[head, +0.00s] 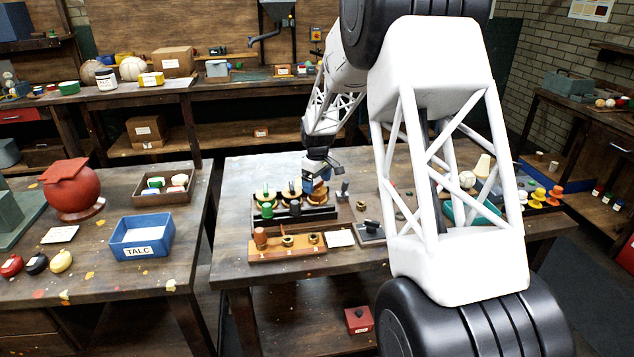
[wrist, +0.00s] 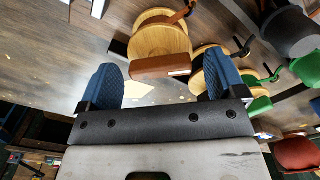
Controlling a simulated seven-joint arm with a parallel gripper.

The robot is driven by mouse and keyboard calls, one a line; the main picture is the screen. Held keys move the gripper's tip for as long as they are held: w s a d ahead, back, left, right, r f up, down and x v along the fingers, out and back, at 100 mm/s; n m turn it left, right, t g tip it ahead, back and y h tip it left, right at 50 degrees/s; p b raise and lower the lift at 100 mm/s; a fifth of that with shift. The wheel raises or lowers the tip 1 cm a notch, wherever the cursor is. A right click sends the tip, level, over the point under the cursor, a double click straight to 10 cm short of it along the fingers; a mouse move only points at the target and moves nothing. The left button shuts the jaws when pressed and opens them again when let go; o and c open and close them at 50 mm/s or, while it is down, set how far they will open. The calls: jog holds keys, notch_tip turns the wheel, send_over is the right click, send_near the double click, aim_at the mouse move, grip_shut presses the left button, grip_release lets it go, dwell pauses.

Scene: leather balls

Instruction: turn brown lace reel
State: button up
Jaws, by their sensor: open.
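The brown lace reel (head: 317,189) stands at the right end of a row of reels on a dark rack on the middle bench. In the wrist view the brown lace reel (wrist: 160,42) shows round pale wooden flanges, a brown part at its near side and a dark crank-like piece at top. My gripper (head: 319,168) is over it, partly hiding it. In the wrist view my gripper (wrist: 163,75) is open, with one blue pad on each side of the brown part. Gaps show on both sides; I cannot tell how deep the pads reach.
The black reel (head: 292,190) and green reel (head: 265,196) stand close to the left. A wooden board (head: 287,249) with small parts lies in front, beside a white card (head: 340,238). A blue talc box (head: 142,238) is on the left bench.

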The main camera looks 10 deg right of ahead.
jog(key=c, duration=0.9)
jog(key=shift+m, duration=0.5)
jog(key=m, duration=1.1)
jog(key=shift+f, duration=0.1)
